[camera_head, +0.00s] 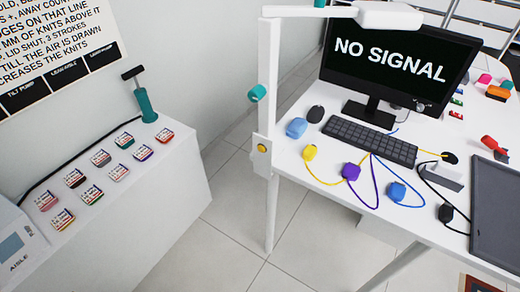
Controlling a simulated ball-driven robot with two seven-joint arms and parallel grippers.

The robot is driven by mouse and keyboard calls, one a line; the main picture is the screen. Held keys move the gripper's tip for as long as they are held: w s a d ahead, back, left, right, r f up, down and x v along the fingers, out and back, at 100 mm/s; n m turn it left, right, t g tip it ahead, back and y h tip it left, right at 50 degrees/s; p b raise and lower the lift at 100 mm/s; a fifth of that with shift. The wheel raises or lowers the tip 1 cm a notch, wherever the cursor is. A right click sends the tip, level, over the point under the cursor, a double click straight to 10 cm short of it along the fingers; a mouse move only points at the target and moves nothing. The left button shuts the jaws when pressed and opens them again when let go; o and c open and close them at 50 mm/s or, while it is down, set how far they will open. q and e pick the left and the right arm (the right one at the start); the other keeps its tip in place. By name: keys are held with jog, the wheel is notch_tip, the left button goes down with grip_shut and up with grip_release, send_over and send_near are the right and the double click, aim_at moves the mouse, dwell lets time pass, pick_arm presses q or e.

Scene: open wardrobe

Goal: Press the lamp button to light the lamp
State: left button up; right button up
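The lamp has a white post (268,80) at the desk's left edge and a white arm across the top. Its white head (388,15) hangs over the monitor; I see no clear glow from it. A round yellow button (262,148) sits on a small white box (259,160) low on the post, near the desktop's height. A teal knob (257,93) sticks out of the post above it. Nothing touches the button. Neither of my grippers shows in the head view.
The white desk (310,170) holds a monitor (400,60), a keyboard (370,138), cables with coloured plugs and a dark tray (500,215). At left, a white cabinet (150,215) bears several small packs and a teal pump (145,103). Clear tiled floor (235,200) lies between.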

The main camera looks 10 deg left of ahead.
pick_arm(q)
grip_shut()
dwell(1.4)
